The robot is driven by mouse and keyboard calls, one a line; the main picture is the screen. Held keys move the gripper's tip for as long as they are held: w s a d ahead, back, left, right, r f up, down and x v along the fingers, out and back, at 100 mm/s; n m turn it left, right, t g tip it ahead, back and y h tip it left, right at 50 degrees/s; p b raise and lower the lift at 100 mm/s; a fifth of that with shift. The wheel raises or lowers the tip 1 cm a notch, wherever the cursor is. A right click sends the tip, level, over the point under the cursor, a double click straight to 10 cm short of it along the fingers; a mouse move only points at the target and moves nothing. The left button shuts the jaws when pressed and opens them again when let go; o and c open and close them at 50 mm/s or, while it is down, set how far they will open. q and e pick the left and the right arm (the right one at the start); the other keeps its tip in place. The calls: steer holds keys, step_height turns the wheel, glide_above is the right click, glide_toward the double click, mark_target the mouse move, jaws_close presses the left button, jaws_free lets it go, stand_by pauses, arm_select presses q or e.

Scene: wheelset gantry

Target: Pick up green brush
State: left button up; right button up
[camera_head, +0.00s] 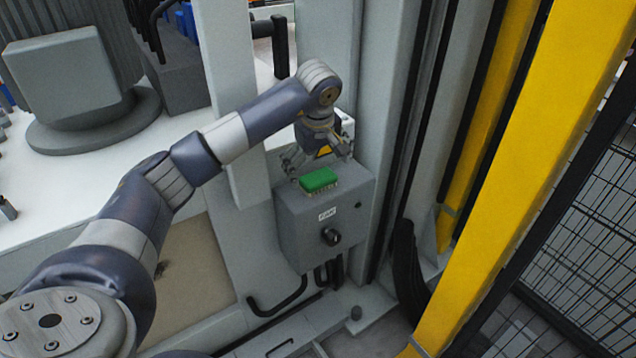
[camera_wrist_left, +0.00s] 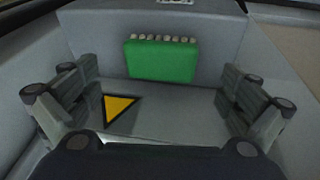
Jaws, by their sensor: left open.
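The green brush (camera_head: 318,180) lies on top of a grey control box, with its pale bristles showing along its lower edge. In the left wrist view the green brush (camera_wrist_left: 160,60) is ahead of the fingers, near the picture's middle. My left gripper (camera_head: 320,160) is open and empty, just above and behind the brush in the head view. In the left wrist view its two fingers (camera_wrist_left: 160,105) stand wide apart, one to each side below the brush. They do not appear to touch it. My right gripper is not seen.
The grey control box (camera_head: 325,220) has a black knob (camera_head: 330,236) and a label on its front. A yellow post (camera_head: 530,170) and black mesh fence (camera_head: 590,240) stand at the right.

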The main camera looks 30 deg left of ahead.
mark_target(318, 177)
arm_select(q)
steer(key=x, duration=0.4)
steer(key=shift+f+b, duration=0.25)
steer(key=shift+b, duration=0.1)
steer(key=c, duration=1.2)
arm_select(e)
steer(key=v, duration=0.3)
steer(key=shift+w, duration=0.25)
arm_select(q)
steer(key=shift+o, duration=0.2)
steer(key=shift+r, duration=0.65)
steer(key=v, duration=0.1)
steer(key=p+v, duration=0.1)
steer(key=shift+w+a+r, duration=0.15)
steer(key=shift+a+r, duration=0.05)
steer(key=shift+r, duration=0.2)
steer(key=s+r, duration=0.1)
steer(key=s, duration=1.5)
steer(key=shift+d, duration=0.25)
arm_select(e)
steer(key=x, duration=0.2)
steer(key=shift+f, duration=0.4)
